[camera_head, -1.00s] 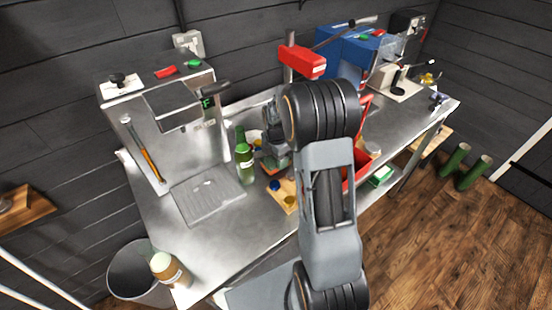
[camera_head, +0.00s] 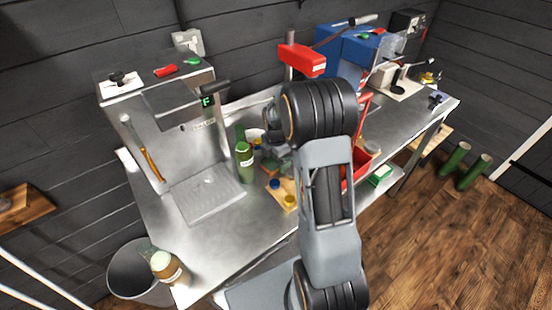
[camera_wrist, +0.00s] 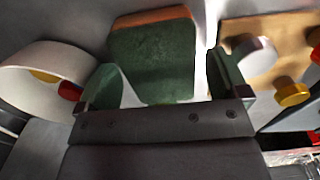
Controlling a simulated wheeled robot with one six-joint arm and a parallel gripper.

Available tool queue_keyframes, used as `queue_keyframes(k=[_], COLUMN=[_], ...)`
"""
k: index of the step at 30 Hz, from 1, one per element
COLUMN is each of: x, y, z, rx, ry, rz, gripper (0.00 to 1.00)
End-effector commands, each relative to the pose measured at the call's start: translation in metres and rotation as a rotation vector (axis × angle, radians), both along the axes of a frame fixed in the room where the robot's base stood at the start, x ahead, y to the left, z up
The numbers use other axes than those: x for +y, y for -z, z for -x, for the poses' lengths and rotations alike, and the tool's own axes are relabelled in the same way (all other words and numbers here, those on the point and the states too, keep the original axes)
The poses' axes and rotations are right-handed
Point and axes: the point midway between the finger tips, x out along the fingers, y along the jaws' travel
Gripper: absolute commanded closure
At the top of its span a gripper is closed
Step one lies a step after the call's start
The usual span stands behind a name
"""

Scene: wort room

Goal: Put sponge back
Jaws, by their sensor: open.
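The sponge (camera_wrist: 155,60) is a dark green block with an orange-brown edge at its far end. It lies ahead of my gripper (camera_wrist: 165,85) in the wrist view, in line with the gap between the two fingers. The fingers stand apart, one to each side of its near end; I cannot tell whether they touch it. In the head view my gripper (camera_head: 276,138) is over the steel bench, behind the green bottle and partly hidden by my arm. The sponge is not clearly visible there.
A white round container (camera_wrist: 30,75) holding small coloured pieces is left of the gripper. A wooden board with knobs (camera_head: 283,194) is to the right. A green bottle (camera_head: 244,163) stands close by; a red bin (camera_head: 361,166) is behind my arm.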

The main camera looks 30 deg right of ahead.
Motion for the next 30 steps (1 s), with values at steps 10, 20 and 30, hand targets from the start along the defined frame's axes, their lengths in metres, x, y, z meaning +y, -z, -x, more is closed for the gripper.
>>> queue_keyframes(k=[10,20,30], x=[0.000,0.000,0.017], y=[-0.049,-0.104,-0.143], z=[-0.001,-0.001,0.020], rx=[-0.006,-0.003,-0.049], ry=[0.000,0.000,0.199], rz=[0.002,0.000,0.005], gripper=[0.07,0.07,0.07])
